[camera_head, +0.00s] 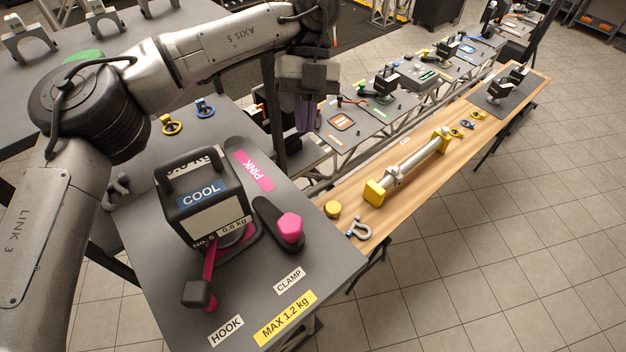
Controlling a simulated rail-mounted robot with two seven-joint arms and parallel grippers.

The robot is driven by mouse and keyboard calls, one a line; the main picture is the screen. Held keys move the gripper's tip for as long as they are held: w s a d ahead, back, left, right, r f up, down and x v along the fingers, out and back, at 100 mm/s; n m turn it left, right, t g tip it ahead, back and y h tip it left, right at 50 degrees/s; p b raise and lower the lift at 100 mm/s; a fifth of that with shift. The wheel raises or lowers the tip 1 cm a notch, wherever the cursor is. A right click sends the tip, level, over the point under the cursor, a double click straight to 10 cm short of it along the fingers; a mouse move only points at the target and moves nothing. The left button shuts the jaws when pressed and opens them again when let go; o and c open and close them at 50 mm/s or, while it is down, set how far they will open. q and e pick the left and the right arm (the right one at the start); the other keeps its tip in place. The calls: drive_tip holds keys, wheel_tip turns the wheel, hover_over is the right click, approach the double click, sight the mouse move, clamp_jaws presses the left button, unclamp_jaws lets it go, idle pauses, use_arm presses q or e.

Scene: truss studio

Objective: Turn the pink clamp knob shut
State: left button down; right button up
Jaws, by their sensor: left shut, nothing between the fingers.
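The pink clamp knob (291,227) sits on a dark elongated clamp arm on the grey table, right of a black box-shaped lamp (202,200) labelled COOL. A CLAMP label (289,280) lies in front of it. My left gripper (303,128) hangs at the end of my left arm, up and to the right of the lamp, beyond the knob in the picture. It points down, its fingers are shut and empty, and it appears apart from the knob. I cannot tell whether the clamp is tight. My right gripper is not in view.
A pink hook lever (209,262) with a dark end stands in front of the lamp. A grey shackle (358,229) and yellow-ended bar (410,165) lie on the wooden bench to the right. Yellow and blue rings lie behind the lamp.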

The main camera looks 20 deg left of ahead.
use_arm(q)
drive_tip(key=n, duration=0.3)
drive_tip(key=n+p, duration=0.2)
approach(286, 204)
drive_tip(key=d+f, duration=0.1)
drive_tip(key=s+d+f, duration=0.1)
drive_tip(key=s+f, duration=0.1)
drive_tip(key=f, duration=0.1)
drive_tip(key=shift+s+d, duration=0.2)
drive_tip(key=shift+d, duration=0.2)
drive_tip(key=shift+s+a+p, duration=0.45)
drive_tip(key=shift+s+p, duration=0.2)
drive_tip(key=shift+s, duration=0.2)
drive_tip(key=shift+s+a+f+p, duration=0.1)
drive_tip(key=shift+s+a+p, duration=0.25)
drive_tip(key=shift+s, duration=0.55)
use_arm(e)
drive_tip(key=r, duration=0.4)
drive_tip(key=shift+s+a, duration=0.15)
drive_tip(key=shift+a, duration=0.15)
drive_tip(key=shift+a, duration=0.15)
